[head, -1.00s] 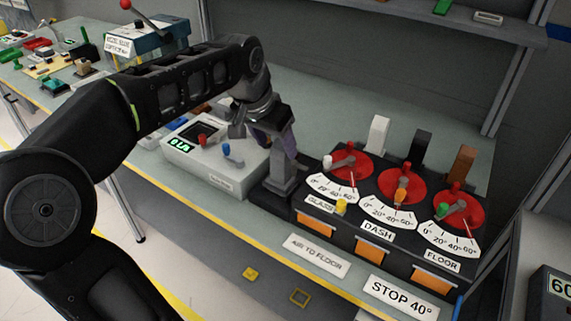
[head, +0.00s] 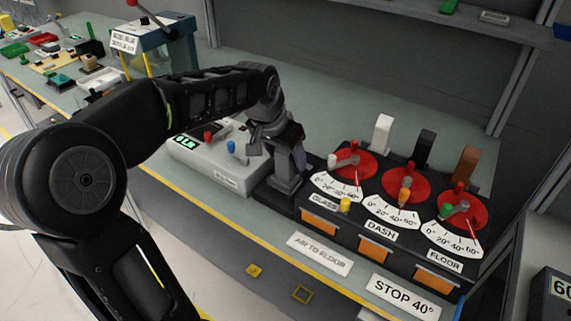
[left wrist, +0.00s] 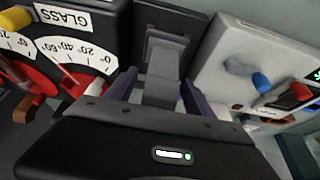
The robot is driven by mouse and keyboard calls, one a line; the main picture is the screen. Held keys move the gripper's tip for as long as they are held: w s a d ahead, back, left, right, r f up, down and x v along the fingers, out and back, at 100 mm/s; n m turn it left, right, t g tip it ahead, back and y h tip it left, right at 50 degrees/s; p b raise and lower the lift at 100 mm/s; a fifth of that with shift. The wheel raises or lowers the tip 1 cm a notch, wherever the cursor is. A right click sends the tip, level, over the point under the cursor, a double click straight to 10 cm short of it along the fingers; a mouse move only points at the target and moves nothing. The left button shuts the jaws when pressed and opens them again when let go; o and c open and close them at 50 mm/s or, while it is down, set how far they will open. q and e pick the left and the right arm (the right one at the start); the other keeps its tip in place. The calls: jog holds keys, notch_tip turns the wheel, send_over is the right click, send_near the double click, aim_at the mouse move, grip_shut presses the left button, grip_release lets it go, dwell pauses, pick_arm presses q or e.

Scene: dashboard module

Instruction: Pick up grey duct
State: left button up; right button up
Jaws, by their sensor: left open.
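A grey upright piece (head: 285,172), which I take to be the grey duct, stands on a dark base between the white box and the dial module. My left gripper (head: 286,152) is over its top, pointing down, and partly hides it. In the left wrist view the grey duct (left wrist: 161,88) lies between the two purple-grey fingers of my left gripper (left wrist: 160,92). The fingers are open, one on each side of it, and a gap shows. Whether either finger touches it cannot be told. My right gripper is not in view.
The white box (head: 213,171) with red and blue knobs is close on the left. The dial module (head: 318,222) with red discs and white, black and brown uprights is close on the right. A STOP 40° sign (head: 403,297) is at the bench's front edge.

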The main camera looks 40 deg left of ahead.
pick_arm(q)
jog(key=shift+x, duration=1.1)
jog(key=shift+c, duration=0.4)
grip_shut()
